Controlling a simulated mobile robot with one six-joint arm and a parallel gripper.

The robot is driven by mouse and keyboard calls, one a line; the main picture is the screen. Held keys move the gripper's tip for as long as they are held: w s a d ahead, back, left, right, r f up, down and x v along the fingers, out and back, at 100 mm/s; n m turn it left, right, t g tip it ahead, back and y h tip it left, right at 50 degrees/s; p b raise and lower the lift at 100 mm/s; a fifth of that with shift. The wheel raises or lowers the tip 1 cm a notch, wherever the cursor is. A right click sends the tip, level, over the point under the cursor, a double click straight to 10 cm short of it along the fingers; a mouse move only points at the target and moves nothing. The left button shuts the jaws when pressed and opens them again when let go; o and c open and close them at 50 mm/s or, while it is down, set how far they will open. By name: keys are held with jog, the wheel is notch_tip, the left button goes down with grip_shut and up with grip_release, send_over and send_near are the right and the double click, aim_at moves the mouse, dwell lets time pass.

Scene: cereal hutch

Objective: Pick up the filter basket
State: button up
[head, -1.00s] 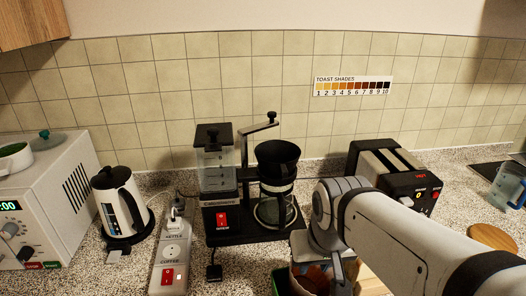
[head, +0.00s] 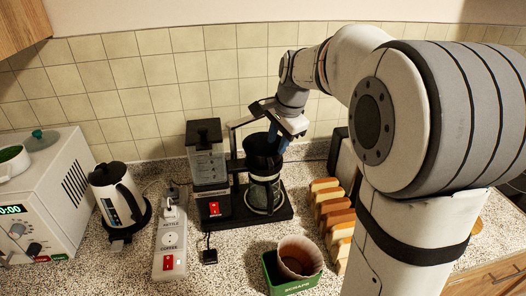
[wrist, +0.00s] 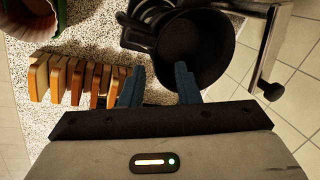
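The black filter basket (head: 261,152) sits in the coffee maker (head: 217,207), above the glass carafe (head: 264,192). In the wrist view the basket (wrist: 205,45) is a round, open, dark cup at the top centre. My gripper (head: 279,140) is over the basket's right side in the head view. In the wrist view my gripper (wrist: 161,86) is open with nothing held between its blue fingers. One finger overlaps the basket's opening and the other is at its left, outside the rim. I cannot tell whether either touches it.
The coffee maker's metal swing arm (wrist: 268,55) is close to the basket's right in the wrist view. Toast slices (head: 335,215) stand in a row to the right. A green scraps box (head: 290,284) holds a brown-stained paper filter (head: 299,258). A kettle (head: 118,197) and power strip (head: 170,245) are left.

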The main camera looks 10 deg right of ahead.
aim_at(276, 155)
jog(key=p+x, duration=0.1)
jog(key=x, duration=0.5)
jog(key=shift+s+d+f+p, duration=0.1)
jog(key=shift+s+d+p, duration=0.05)
jog(key=shift+p, duration=0.25)
jog(key=shift+c, duration=0.4)
grip_shut()
